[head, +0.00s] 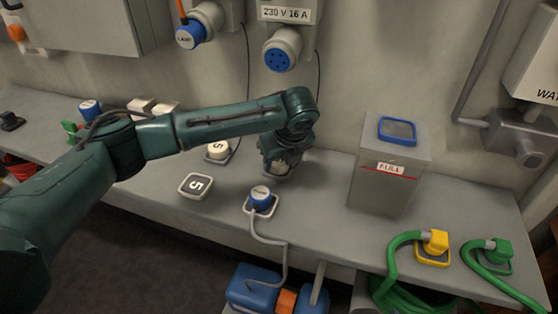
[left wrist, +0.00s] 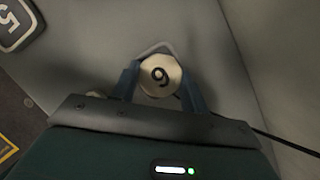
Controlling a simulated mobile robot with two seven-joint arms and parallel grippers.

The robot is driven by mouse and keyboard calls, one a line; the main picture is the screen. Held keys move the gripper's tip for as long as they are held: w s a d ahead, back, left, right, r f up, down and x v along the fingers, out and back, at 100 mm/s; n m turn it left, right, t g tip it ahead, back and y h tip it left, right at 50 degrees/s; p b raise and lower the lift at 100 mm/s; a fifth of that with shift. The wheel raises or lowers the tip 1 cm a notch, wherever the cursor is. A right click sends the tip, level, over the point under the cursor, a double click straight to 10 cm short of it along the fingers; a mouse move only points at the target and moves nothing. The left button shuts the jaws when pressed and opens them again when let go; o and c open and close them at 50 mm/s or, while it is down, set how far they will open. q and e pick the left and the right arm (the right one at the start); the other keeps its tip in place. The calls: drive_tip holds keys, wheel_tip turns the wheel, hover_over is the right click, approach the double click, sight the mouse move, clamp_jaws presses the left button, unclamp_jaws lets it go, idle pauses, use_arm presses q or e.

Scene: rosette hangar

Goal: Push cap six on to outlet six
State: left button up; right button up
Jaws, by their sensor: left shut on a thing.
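A round, pale cap (left wrist: 160,76) with one dark numeral, a 6 or a 9 depending on which way up it is read, sits between my left gripper's (left wrist: 162,92) two blue fingers in the left wrist view. The fingers are shut on its sides. A light-rimmed plate (left wrist: 153,49) shows just behind the cap; I cannot tell whether the cap is seated on it. In the head view my left gripper (head: 279,172) points down at the bench, and the pale cap shows only partly between the fingers. My right gripper is not in view.
A flat plate marked 5 (head: 196,186) and a cap marked 5 (head: 217,150) are left of the gripper. A blue plug (head: 261,200) with a grey cable stands just in front. A grey box marked FULL (head: 385,185) stands to the right. Green hoses (head: 400,255) lie at far right.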

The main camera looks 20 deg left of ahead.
sight(280, 162)
use_arm(q)
drive_tip(key=shift+r, duration=0.45)
wheel_tip(280, 162, up, 3)
drive_tip(key=shift+d+f, duration=0.1)
drive_tip(key=s+d, duration=1.2)
drive_tip(key=s, duration=0.1)
drive_tip(key=shift+f, duration=0.1)
drive_tip(key=shift+s, duration=0.1)
